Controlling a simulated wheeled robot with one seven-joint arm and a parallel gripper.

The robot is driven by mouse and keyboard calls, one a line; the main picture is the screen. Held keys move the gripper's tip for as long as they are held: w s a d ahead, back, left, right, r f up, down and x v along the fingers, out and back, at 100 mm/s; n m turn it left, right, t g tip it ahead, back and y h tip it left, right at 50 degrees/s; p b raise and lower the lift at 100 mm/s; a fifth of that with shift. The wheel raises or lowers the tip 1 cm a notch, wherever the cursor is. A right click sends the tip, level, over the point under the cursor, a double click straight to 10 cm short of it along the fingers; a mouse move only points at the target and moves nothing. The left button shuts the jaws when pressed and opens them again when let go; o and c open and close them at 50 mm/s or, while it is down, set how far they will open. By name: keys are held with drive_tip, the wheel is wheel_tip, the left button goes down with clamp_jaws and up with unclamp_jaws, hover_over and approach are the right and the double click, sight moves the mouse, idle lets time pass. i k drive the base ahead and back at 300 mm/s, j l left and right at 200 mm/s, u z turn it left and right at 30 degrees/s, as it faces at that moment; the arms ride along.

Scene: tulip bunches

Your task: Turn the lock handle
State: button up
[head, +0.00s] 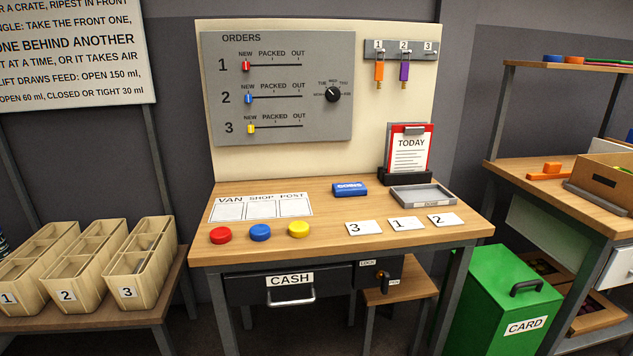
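The lock (381,275) is a small brass-coloured piece on a dark panel under the table's front edge. A LOCK label (368,263) sits just above it and a small white tag hangs at its lower right. Its handle is too small to make out clearly, and I cannot tell its angle. To its left is the dark CASH drawer (334,283), which looks closed, with a metal pull handle (291,298). My gripper is not in view.
The wooden table (330,225) carries red, blue and yellow discs, number cards, a grey tray and a TODAY clipboard (408,150). A stool (400,290) stands below the lock. A green CARD bin (500,300) stands to the right, wooden crates (140,265) to the left.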

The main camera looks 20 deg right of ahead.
sight(382, 275)
drive_tip(key=i+z, duration=0.2)
drive_tip(key=i, duration=0.9)
drive_tip(key=l+u, duration=0.4)
drive_tip(key=l, duration=0.6)
